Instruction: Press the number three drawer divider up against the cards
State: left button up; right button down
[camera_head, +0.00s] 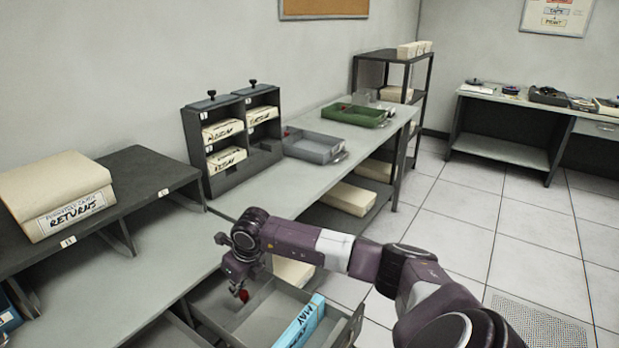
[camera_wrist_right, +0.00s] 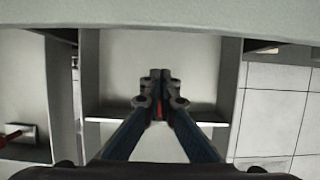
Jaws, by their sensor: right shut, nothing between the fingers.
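An open grey drawer (camera_head: 268,308) pulls out below the bench at the bottom of the head view. A blue bundle marked MAY (camera_head: 303,322) stands in its right part. A small red piece (camera_head: 243,296) shows at the drawer's far left, just below my right gripper (camera_head: 238,280). In the right wrist view my right gripper (camera_wrist_right: 160,76) is shut and empty, pointing into a compartment with a thin cross plate (camera_wrist_right: 205,114). A red part (camera_wrist_right: 159,108) shows behind the fingers. Whether they touch it is unclear. No number three label is readable. My left gripper is out of view.
The bench top (camera_head: 150,262) overhangs the drawer. A dark shelf (camera_head: 130,180) with a RETURNS box (camera_head: 68,200) stands at the left, and a small card rack (camera_head: 240,170) behind. Another compartment with a red-handled part (camera_wrist_right: 14,134) lies left in the wrist view.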

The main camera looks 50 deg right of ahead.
aim_at(297, 320)
jog(key=shift+s+d+p, duration=0.15)
jog(key=shift+s+p, duration=0.2)
jog(key=shift+s, duration=1.15)
jog(key=shift+s+d+p, duration=0.1)
jog(key=shift+s+p, duration=0.2)
jog(key=shift+s, duration=1.15)
jog(key=shift+s+d+p, duration=0.2)
jog(key=shift+s+p, duration=0.05)
jog(key=shift+s, duration=1.9)
jog(key=shift+s+d+p, duration=0.2)
jog(key=shift+s, duration=1.9)
jog(key=shift+s+d+p, duration=0.1)
jog(key=shift+s+p, duration=0.2)
jog(key=shift+s, duration=1.2)
jog(key=shift+s+p, duration=0.3)
jog(key=shift+s, duration=0.45)
jog(key=shift+f, duration=0.1)
jog(key=shift+w, duration=0.1)
